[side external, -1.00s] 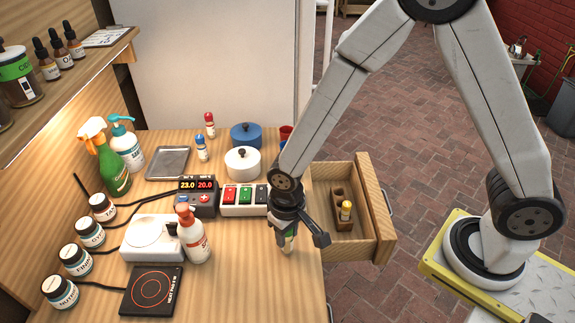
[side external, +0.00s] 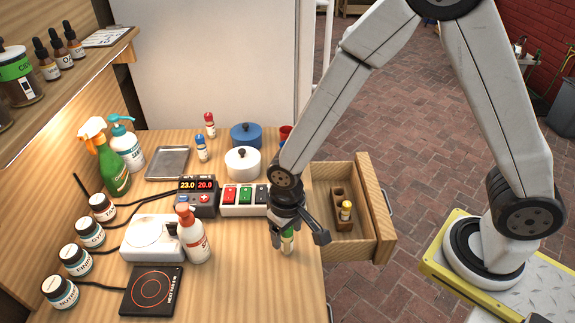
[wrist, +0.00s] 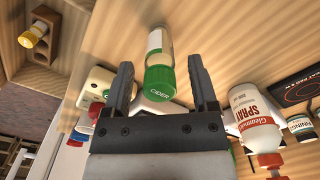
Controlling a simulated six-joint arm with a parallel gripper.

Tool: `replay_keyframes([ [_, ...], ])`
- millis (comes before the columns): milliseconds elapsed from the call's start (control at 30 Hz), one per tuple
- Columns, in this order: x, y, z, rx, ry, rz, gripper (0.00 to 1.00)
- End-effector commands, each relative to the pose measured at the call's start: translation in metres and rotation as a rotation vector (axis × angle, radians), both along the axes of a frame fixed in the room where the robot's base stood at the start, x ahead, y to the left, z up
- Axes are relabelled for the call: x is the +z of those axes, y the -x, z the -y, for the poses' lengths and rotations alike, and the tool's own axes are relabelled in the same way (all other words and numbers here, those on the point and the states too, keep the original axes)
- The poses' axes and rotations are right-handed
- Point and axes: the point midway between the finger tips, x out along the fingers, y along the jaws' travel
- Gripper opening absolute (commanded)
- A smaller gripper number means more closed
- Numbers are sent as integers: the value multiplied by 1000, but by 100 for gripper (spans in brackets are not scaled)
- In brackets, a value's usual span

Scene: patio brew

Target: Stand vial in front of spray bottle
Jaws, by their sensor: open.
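The vial (side external: 288,244), with a green cap reading CIDER, stands upright on the wooden table near its right edge. It also shows between my fingers in the wrist view (wrist: 160,82). My gripper (wrist: 161,74) is open above and around the vial's cap, with a gap on both sides. In the side view my gripper (side external: 288,228) hides part of the vial. A white bottle with a red top (side external: 196,240), labelled SPRAY (wrist: 252,112), stands left of the vial. A green trigger spray bottle (side external: 114,170) stands at the back left.
An open drawer (side external: 362,250) right of the table holds a wooden rack with a yellow-capped vial (side external: 346,210). A power strip (side external: 243,199) lies behind my gripper, and a heat pad (side external: 152,291) lies front left. The table's front right is clear.

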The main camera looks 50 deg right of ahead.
Motion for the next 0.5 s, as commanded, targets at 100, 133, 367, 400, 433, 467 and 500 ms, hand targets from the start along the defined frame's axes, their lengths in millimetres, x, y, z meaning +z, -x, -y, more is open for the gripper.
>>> replay_keyframes([
  [100,11,0,0,0,-1,2,75],
  [133,13,0,0,0,-1,2,75],
  [367,41,0,0,0,-1,2,75],
  [400,46,-1,0,0,-1,3,75],
  [433,49,0,0,0,-1,3,75],
  [467,53,0,0,0,-1,2,75],
  [500,58,0,0,0,-1,3,75],
])
